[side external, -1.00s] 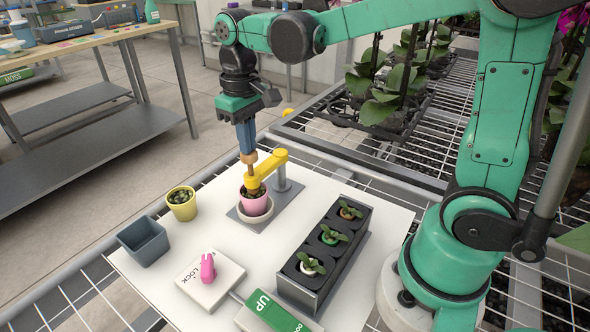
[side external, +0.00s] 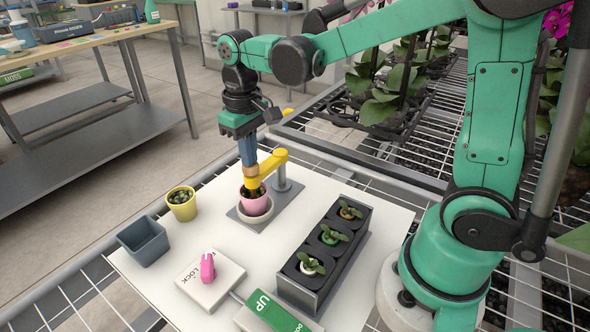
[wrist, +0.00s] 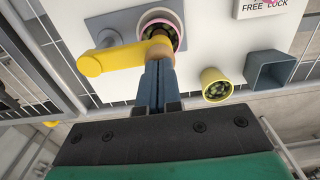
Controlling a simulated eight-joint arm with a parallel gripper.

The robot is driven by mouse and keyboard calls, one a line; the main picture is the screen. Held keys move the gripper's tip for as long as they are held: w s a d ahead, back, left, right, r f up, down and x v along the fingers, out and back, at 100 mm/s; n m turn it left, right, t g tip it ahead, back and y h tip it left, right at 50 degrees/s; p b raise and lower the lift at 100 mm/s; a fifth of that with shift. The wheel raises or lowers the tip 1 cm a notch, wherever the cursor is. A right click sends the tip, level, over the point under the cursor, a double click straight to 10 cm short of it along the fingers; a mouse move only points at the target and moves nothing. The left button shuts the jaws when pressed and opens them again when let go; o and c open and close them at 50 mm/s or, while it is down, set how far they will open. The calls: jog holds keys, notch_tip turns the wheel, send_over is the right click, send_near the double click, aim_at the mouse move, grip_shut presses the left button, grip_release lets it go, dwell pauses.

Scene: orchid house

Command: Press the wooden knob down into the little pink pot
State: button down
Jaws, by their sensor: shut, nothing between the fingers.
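The little pink pot (side external: 255,206) stands in a pale saucer (side external: 246,222) on a grey plate. A yellow arm (side external: 268,169) on a grey post reaches over the pot. The wooden knob (side external: 250,175) sits low at the yellow arm's end, above the pot. My gripper (side external: 248,164) points down with its blue fingers shut and empty, tips at the top of the knob. In the wrist view the shut fingers (wrist: 158,64) end at the knob (wrist: 158,38), partly hiding it, and the pot's pink rim (wrist: 180,28) shows beyond.
A yellow pot (side external: 182,206) and a grey square pot (side external: 144,242) stand left of the plate. A black tray (side external: 293,291) with several seedlings stands at right. A white lock box (side external: 222,283) with a pink piece and a green UP panel (side external: 272,311) lie in front.

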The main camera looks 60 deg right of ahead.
notch_tip(320, 180, up, 10)
dwell(1.5)
jog(key=s+f+t, duration=0.6)
jog(key=f+t, duration=0.1)
jog(key=shift+s+a+f, duration=0.25)
jog(key=shift+s+f, duration=0.1)
jog(key=shift+s, duration=0.05)
